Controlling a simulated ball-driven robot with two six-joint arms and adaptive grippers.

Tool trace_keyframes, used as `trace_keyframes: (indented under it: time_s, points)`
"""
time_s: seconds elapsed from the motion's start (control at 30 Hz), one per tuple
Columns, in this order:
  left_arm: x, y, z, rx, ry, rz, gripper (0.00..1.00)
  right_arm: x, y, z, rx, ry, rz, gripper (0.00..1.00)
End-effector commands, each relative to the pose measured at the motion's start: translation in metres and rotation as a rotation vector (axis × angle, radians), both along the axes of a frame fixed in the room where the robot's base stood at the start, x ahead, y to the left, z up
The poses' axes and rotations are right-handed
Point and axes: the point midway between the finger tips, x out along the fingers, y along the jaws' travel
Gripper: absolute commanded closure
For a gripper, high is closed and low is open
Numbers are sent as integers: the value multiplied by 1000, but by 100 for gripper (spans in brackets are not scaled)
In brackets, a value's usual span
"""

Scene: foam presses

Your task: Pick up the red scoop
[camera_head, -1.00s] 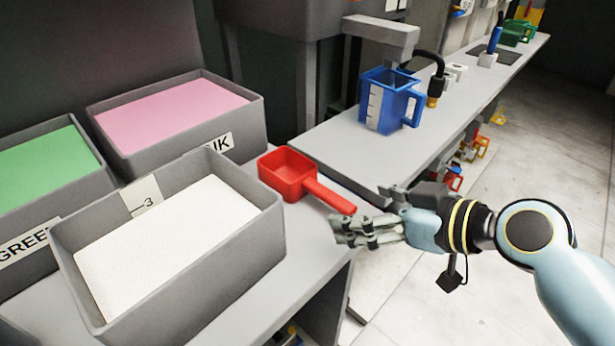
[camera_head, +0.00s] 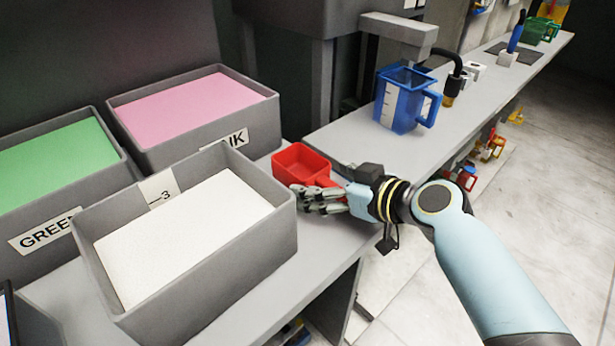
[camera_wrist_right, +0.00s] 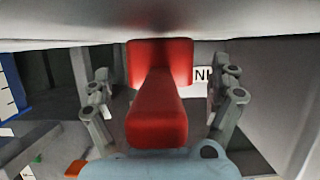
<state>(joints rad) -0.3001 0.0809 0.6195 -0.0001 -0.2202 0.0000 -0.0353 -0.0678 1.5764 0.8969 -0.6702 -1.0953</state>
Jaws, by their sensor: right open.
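The red scoop (camera_head: 300,161) rests on the grey counter beside the bins, its handle pointing toward my right arm. My right gripper (camera_head: 303,198) is at the scoop's handle and hides most of it in the head view. In the right wrist view, the red scoop (camera_wrist_right: 157,105) runs up the middle, with its handle between the two spread fingers of my right gripper (camera_wrist_right: 160,105). The fingers are open, with gaps showing on both sides of the handle. My left gripper is not in view.
A bin of white material (camera_head: 280,232) stands just left of my right gripper. Bins of pink (camera_head: 262,128) and green material (camera_head: 15,262) stand behind it. A blue measuring jug (camera_head: 398,108) stands on the far counter (camera_head: 345,138). Open floor lies to the right.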

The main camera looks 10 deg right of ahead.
Motion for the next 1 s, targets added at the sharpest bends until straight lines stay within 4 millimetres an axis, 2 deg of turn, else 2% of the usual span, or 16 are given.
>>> trace_keyframes:
  time_s: [0.13, 0.6, 0.87, 1.0]
  points:
    - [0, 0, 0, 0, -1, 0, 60, 0, 0, 0, 0, 0, 0, 8]
    - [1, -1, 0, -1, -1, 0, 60, 0, 0, 1, 0, -1, -1, 68]
    - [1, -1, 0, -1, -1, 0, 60, 0, 0, 2, 0, -2, -1, 68]
    - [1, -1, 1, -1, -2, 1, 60, 0, 0, 12, 0, -4, 0, 68]
